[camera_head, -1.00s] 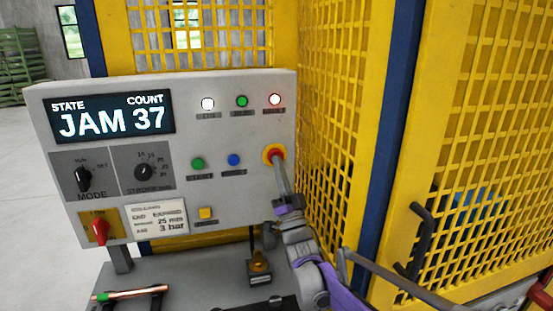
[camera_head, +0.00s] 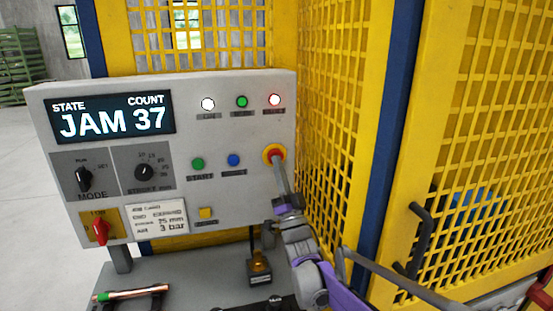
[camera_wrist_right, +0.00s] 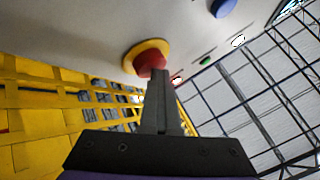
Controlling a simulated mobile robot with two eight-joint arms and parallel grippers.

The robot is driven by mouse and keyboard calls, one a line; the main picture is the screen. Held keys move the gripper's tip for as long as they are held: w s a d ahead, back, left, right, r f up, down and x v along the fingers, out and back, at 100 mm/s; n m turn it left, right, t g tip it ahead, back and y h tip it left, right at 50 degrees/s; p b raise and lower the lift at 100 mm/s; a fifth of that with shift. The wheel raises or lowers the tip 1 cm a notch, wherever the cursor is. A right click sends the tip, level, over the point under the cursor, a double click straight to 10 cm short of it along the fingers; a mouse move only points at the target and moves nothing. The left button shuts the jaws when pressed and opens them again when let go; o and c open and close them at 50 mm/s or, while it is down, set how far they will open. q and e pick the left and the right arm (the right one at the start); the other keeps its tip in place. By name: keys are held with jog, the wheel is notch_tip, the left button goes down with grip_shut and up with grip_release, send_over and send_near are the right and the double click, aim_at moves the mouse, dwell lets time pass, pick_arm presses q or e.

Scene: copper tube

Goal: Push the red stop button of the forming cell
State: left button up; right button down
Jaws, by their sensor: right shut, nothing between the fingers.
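The red stop button (camera_head: 276,151) with its yellow collar sits at the right side of the grey control panel (camera_head: 240,120). My right gripper (camera_head: 278,165) is shut and empty, and its fingertips are at the button's face, covering part of it. In the right wrist view the button (camera_wrist_right: 149,62) shows behind the tips of the shut gripper (camera_wrist_right: 157,76). The tips overlap the red cap; I cannot tell how firmly they press or whether the cap is pushed in. The display (camera_head: 112,116) reads JAM 37. My left gripper is not in view.
Green (camera_head: 197,163) and blue (camera_head: 234,160) buttons, a yellow button (camera_head: 206,212) and a red switch (camera_head: 101,230) are on the same panel. Yellow mesh fencing (camera_head: 330,130) stands close on the right. A copper tube (camera_head: 130,294) lies at the lower left.

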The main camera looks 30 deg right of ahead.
jog(key=shift+w+f, duration=0.1)
jog(key=s, duration=0.3)
jog(key=s+a, duration=0.1)
jog(key=s, duration=0.1)
jog(key=shift+s+a, duration=0.15)
jog(key=shift+s, duration=0.25)
dwell(2.3)
